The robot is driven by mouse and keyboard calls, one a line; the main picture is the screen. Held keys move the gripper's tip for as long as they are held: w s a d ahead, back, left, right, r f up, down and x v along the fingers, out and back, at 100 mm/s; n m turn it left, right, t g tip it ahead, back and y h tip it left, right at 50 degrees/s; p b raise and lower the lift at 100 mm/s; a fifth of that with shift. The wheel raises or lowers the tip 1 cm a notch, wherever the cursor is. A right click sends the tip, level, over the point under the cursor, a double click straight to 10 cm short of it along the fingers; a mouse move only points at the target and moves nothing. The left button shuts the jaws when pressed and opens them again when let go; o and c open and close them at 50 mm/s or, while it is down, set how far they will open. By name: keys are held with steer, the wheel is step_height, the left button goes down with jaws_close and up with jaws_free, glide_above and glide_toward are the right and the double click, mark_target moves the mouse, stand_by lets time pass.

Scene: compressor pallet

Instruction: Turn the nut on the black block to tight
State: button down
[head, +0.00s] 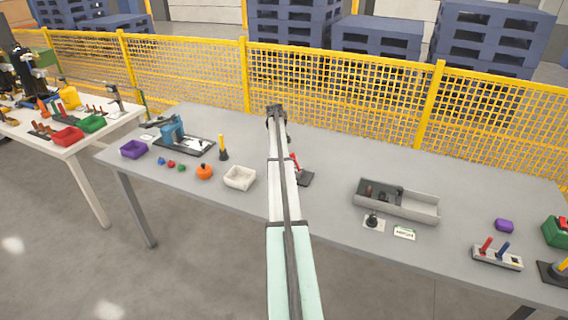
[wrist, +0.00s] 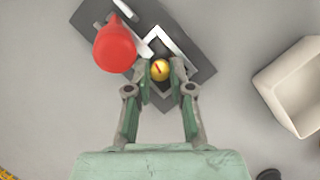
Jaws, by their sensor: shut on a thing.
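In the wrist view, a round brass-yellow nut (wrist: 160,70) with a red mark on top sits between the fingertips of my gripper (wrist: 160,66). The fingers are closed in on it from both sides. It is at a dark grey, nearly black base (wrist: 199,62) with bright metal parts. A large red handle tip (wrist: 115,46) rises beside the nut, close to the left finger. In the head view, the dark base (head: 306,180) and red handle (head: 295,161) show just right of my arm. My gripper and the nut are hidden there. How tight the nut is cannot be told.
A white bin (head: 239,178) stands left of my arm; it is at the right in the wrist view (wrist: 284,92). A grey divided tray (head: 412,207) stands to the right. An orange knobbed object (head: 204,171) is further left. A yellow mesh fence (head: 340,90) runs behind the table.

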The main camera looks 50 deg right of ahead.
steer(key=m, duration=0.2)
steer(key=m+t+y+b, duration=0.1)
steer(key=m, duration=0.1)
steer(key=shift+s+d+m+y, duration=0.1)
steer(key=shift+d+m+y, duration=0.05)
steer(key=shift+m+y, duration=0.15)
steer(key=m+t, duration=0.1)
steer(key=m, duration=0.3)
steer(key=shift+s+y, duration=0.1)
steer(key=shift+y, duration=0.3)
steer(key=shift+t, duration=0.3)
steer(key=c, duration=1)
jaws_free()
